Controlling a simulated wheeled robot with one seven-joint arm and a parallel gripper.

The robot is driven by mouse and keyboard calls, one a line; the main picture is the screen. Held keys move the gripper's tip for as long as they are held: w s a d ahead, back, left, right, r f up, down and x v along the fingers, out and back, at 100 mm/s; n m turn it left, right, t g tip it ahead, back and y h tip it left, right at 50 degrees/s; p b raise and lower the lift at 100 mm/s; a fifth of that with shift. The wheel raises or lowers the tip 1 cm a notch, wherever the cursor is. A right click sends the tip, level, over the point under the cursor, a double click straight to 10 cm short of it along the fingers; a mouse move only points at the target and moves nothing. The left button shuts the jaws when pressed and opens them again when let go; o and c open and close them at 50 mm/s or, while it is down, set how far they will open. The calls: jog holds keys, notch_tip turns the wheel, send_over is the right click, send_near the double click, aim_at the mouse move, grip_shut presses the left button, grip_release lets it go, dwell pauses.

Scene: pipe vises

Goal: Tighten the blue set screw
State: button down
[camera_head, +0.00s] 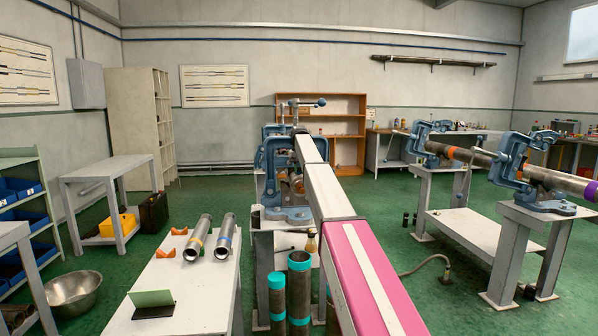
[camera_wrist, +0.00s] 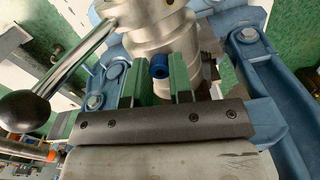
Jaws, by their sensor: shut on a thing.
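The blue set screw (camera_wrist: 158,66) shows in the wrist view as a small blue cylinder with a dark socket in its end. It stands out from a silver metal collar (camera_wrist: 160,40). My gripper (camera_wrist: 160,80) has its two green fingers on either side of the screw and is shut on it. In the head view my arm reaches to a blue pipe vise (camera_head: 268,165); the screw and my fingers cannot be made out there.
A lever with a black ball knob (camera_wrist: 26,110) slants close to the left of my gripper. A white table (camera_head: 180,290) with two short pipes (camera_head: 198,238) stands left of my arm. More vises hold a long pipe (camera_head: 470,155) at the right. Green floor lies between.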

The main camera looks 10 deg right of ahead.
jog(key=m, duration=0.5)
jog(key=shift+r+m, duration=0.15)
jog(key=shift+m, duration=0.25)
jog(key=m, duration=1)
jog(key=shift+w+m, duration=0.1)
jog(key=shift+m, duration=2.5)
jog(key=c, duration=1)
grip_release()
